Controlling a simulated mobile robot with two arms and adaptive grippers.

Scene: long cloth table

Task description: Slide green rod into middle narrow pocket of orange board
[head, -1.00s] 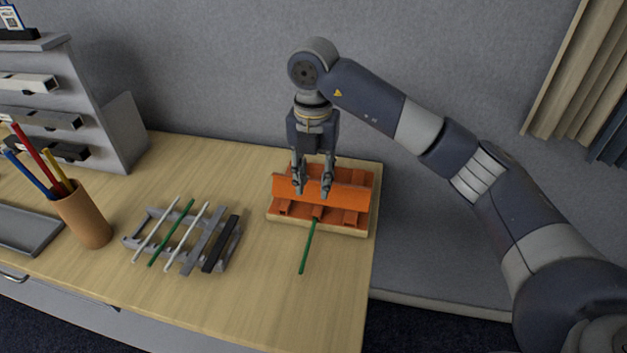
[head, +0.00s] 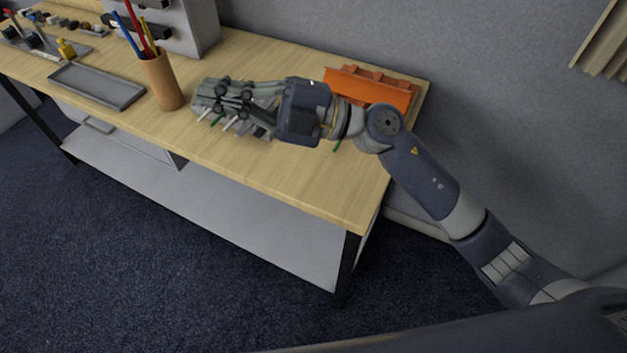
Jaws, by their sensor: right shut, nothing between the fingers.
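The orange board (head: 385,92) stands at the table's right end, partly behind my right wrist. A short piece of a green rod (head: 337,146) shows below my wrist, in front of the board. The rest of it and the middle narrow pocket are hidden by my arm. My right gripper (head: 203,100) is shut and empty. It lies level, pointing left, in front of the grey rack in the picture. Another green rod (head: 216,120) shows its end below the fingers, with white rod ends near it. My left gripper is out of view.
A brown pen cup (head: 163,82) with coloured sticks stands just left of my fingertips. A grey tray (head: 97,86) lies farther left. The grey rack (head: 262,131) is mostly covered by my gripper. The front strip of the table (head: 290,175) is clear.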

